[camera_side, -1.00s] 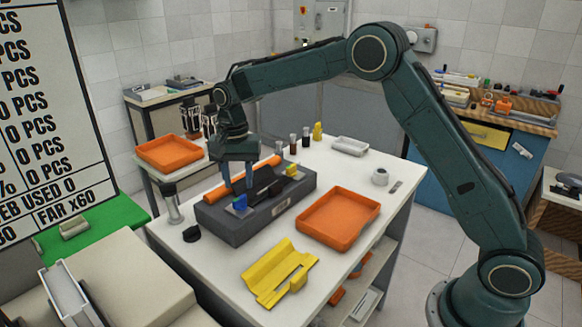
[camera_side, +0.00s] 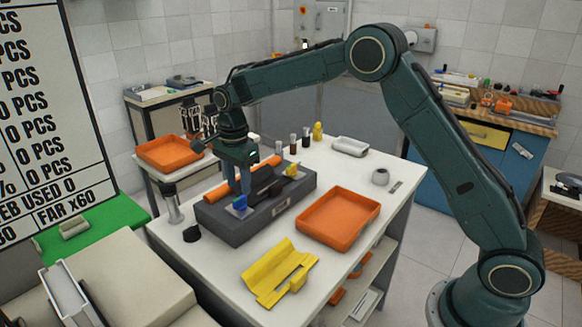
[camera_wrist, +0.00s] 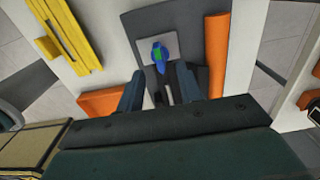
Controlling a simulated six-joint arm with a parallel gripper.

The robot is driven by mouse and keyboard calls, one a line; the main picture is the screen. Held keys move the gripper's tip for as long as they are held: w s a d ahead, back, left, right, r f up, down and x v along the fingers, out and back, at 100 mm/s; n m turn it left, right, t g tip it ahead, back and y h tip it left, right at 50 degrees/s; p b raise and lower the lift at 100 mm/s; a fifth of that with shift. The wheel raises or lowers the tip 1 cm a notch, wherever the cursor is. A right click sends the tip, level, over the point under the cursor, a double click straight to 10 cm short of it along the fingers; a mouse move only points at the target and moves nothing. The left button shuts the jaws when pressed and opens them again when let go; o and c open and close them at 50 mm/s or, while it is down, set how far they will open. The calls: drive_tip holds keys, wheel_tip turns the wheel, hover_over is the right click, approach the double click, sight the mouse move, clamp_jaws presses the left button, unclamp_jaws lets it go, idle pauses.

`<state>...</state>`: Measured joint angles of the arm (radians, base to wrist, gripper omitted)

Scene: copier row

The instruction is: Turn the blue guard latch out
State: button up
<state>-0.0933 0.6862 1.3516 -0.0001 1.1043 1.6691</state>
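The blue guard latch (camera_side: 240,202) sits at the near left end of the dark grey copier unit (camera_side: 283,206) on the white table. In the wrist view the latch (camera_wrist: 158,57) is a small blue piece with a green patch, on a light grey plate. My gripper (camera_side: 240,191) points down over that end of the unit. In the wrist view its two fingers (camera_wrist: 160,76) are apart, with the latch just past the tips and roughly between them. I cannot tell whether either finger touches the latch. An orange roller (camera_side: 217,193) lies along the unit, partly hidden by my gripper.
An orange tray (camera_side: 341,240) and a yellow guard piece (camera_side: 268,281) lie on the table in front. Small bottles (camera_side: 293,144), a white tray (camera_side: 350,147) and a white roll (camera_side: 380,177) stand behind. A clear cylinder (camera_side: 174,207) and a black knob (camera_side: 191,234) are left of the unit.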

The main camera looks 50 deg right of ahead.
sight(240, 198)
drive_tip(key=shift+f, duration=2.35)
drive_tip(key=shift+f, duration=0.4)
drive_tip(key=shift+r, duration=0.25)
drive_tip(key=c, duration=0.7)
